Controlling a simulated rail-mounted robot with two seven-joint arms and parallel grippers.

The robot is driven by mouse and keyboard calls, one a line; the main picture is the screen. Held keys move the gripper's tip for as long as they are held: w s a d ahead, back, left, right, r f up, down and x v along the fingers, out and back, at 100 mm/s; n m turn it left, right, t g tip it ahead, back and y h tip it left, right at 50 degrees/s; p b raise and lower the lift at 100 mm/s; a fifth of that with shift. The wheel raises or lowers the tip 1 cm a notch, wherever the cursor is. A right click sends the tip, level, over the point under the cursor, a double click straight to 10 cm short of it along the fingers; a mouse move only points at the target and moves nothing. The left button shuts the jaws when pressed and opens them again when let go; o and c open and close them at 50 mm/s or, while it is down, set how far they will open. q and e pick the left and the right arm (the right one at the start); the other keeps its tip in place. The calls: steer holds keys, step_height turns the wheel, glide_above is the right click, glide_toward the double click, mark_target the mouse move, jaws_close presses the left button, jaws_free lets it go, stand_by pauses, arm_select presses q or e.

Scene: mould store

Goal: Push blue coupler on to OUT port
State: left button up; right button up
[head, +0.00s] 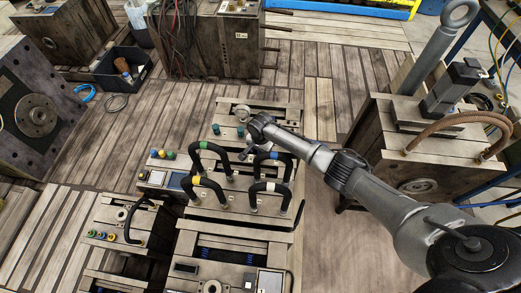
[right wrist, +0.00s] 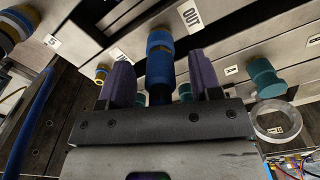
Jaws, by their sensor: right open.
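In the right wrist view a blue coupler (right wrist: 159,65) with a tan band stands between the two purple fingers of my right gripper (right wrist: 162,82). A dark hose end shows below it. The fingers are open, one on each side, with gaps to the coupler. The OUT label (right wrist: 192,16) is on the pale metal just right of the coupler's far end. The OUT port itself is hidden, and I cannot tell how far the coupler sits on it. In the head view my right gripper (head: 242,154) is small, among the hoses on the mould. My left gripper is not in view.
Black hoses with green (head: 203,145), blue (head: 273,155) and yellow (head: 197,181) bands arch close around the right gripper. In the right wrist view a teal fitting (right wrist: 265,78) and a metal ring (right wrist: 274,122) are to the right.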

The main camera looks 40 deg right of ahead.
steer(key=shift+r, duration=0.1)
steer(key=shift+r, duration=0.4)
step_height(320, 180, up, 11)
steer(key=p, duration=0.5)
steer(key=shift+r, duration=0.9)
